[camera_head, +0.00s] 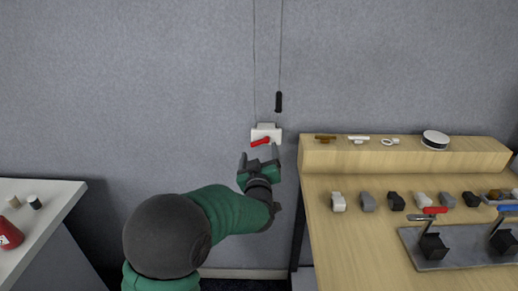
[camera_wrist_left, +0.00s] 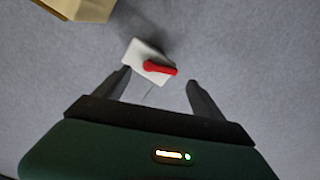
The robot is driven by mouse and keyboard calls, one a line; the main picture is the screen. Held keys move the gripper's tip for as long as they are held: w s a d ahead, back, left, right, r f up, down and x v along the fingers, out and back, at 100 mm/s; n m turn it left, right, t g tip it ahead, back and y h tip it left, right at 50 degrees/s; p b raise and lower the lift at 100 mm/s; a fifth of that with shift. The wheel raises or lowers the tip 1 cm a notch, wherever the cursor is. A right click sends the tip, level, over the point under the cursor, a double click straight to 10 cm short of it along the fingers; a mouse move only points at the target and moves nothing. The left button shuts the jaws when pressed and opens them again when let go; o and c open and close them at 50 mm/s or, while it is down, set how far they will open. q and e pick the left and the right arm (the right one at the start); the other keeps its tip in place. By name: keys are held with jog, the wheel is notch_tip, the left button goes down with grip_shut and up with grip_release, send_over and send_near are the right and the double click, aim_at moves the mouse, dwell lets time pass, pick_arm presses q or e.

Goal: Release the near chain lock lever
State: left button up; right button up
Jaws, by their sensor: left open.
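A white chain lock box (camera_head: 266,131) is fixed to the grey wall, with two thin chains running up from it. Its red lever (camera_head: 261,142) lies across the lower front, tilted slightly. A black weight or handle (camera_head: 279,102) hangs on the right chain above the box. My left gripper (camera_head: 259,159) is just below the lock, pointing up at it. In the left wrist view the white box (camera_wrist_left: 140,56) and red lever (camera_wrist_left: 160,68) show ahead of the left gripper (camera_wrist_left: 155,82), between its spread fingers. The gripper is open and nothing is held. My right gripper is not in view.
A wooden workbench (camera_head: 345,240) stands close on the right, with a raised shelf (camera_head: 400,154) and several small fittings. A white table (camera_head: 60,200) with a red object (camera_head: 9,234) stands at the left. The wall around the lock is clear.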

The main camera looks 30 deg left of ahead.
aim_at(259, 142)
pick_arm(q)
jog(key=x, duration=0.4)
jog(key=shift+w, duration=0.1)
jog(key=shift+w+a+f, duration=0.1)
jog(key=shift+w+a, duration=0.1)
jog(key=shift+a, duration=0.2)
jog(key=shift+d, duration=0.2)
jog(key=c, duration=1.4)
jog(key=shift+o, duration=0.2)
jog(key=shift+r+m+p, duration=0.5)
jog(key=shift+m+p, duration=0.35)
jog(key=shift+m, duration=0.15)
jog(key=shift+s+a+m, duration=0.1)
jog(key=shift+m, duration=0.2)
jog(key=shift+f, duration=0.1)
jog(key=o, duration=1.4)
jog(key=shift+c, duration=0.2)
